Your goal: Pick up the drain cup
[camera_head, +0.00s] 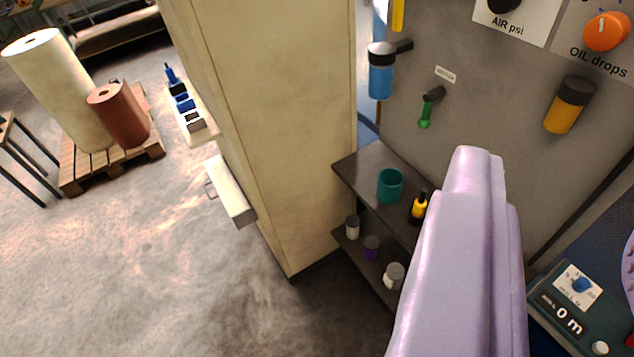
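A teal open-topped cup (390,185) stands upright on the upper board of a dark two-level shelf (365,166), to the right of the cream column. I take it to be the drain cup. A long smooth lilac form (465,255) rises from the bottom edge, its rounded end right of the cup in the picture. It seems to be my gripper or arm end; no separate fingertips or gap show. It covers part of the shelf but not the cup. Nothing visibly touches the cup.
Small jars (393,276) are on the lower board. The cream column (290,130) rises left of the shelf; a grey panel (480,100) stands behind.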

